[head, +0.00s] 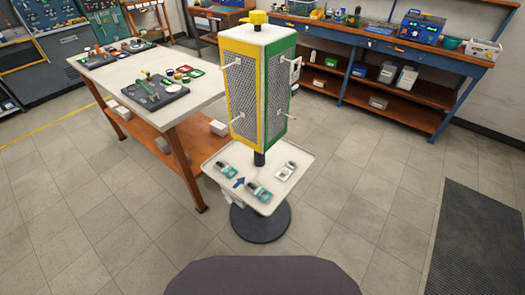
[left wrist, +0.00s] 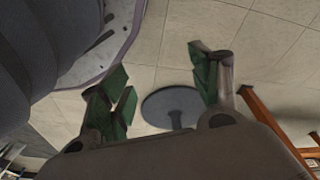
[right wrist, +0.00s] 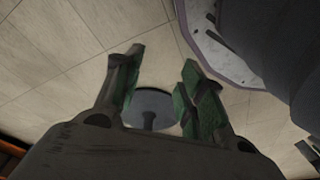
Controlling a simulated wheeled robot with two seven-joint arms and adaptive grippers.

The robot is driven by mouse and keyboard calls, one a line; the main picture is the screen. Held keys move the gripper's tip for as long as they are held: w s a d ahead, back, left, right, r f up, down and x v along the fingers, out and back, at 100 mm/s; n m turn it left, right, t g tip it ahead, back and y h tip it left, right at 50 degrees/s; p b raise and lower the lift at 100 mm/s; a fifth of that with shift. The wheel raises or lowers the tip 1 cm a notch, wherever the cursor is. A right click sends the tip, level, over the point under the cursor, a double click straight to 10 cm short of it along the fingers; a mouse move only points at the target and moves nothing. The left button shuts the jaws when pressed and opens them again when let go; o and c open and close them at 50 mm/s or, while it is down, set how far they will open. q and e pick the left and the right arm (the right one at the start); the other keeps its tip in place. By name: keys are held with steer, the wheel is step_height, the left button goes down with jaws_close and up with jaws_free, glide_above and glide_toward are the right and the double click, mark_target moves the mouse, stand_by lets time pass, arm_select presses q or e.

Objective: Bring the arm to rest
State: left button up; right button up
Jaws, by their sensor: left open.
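My left gripper (left wrist: 160,72) shows in the left wrist view with its green-padded fingers apart and nothing between them. My right gripper (right wrist: 162,64) shows in the right wrist view, also with its fingers apart and empty. Neither arm shows in the head view. Beyond the fingers, both wrist views show floor and the round dark base of a stand, which also shows in the left wrist view (left wrist: 172,108) and the right wrist view (right wrist: 153,104). Neither gripper touches anything that I can see.
The stand's yellow and green mesh tower (head: 260,88) rises ahead, above a white tray (head: 233,152) holding several small devices. A white-topped table (head: 205,88) stands left of it. A blue-edged workbench (head: 400,47) runs behind. A dark mat (head: 478,245) lies at right; nearby floor is clear.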

arm_select(q)
steer(key=s+a+r+p, duration=0.1)
steer(key=s+a+p, duration=0.2)
steer(key=s+p, duration=0.5)
steer(key=s+a+r+p, duration=0.1)
steer(key=s+a+p, duration=0.2)
steer(key=s+p, duration=0.6)
steer(key=shift+s+g+y, duration=0.3)
steer(key=shift+s+g, duration=0.1)
steer(key=shift+s, duration=0.15)
arm_select(e)
steer(key=s+d+r, duration=0.1)
steer(key=s+d, duration=0.2)
steer(key=s, duration=0.6)
steer(key=s+d+r, duration=0.1)
steer(key=s+d, duration=0.2)
steer(key=s, duration=0.6)
steer(key=shift+g+h, duration=0.3)
steer(key=shift+g, duration=0.1)
